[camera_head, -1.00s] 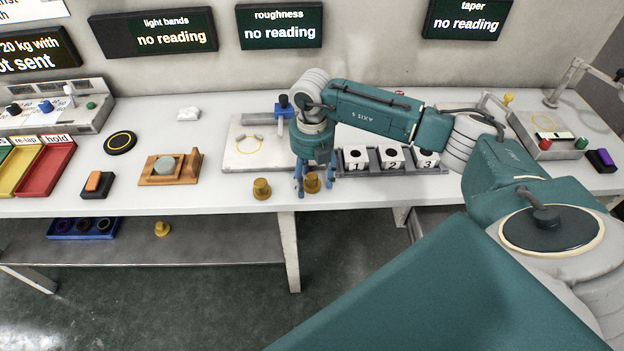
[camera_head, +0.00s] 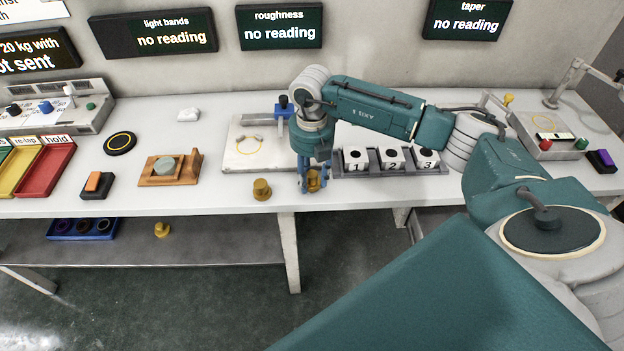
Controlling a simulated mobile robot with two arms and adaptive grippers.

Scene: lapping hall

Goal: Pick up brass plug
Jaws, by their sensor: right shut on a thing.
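A brass plug (camera_head: 314,183) stands near the front edge of the white bench, partly hidden by my right gripper (camera_head: 313,186). My right gripper points down and is shut on this plug, with blue fingers at its sides. I cannot tell whether the plug is clear of the bench top. A second brass plug (camera_head: 262,189) stands on the bench to the left, apart from the gripper. A third brass piece (camera_head: 162,229) sits on the lower shelf. My left gripper is not in view.
A rack with numbered blocks (camera_head: 345,171) stands just right of my right gripper. A pale plate instrument (camera_head: 240,158) lies behind it to the left. A wooden stand (camera_head: 190,171), an orange-topped switch (camera_head: 97,183) and coloured trays (camera_head: 45,168) are farther left.

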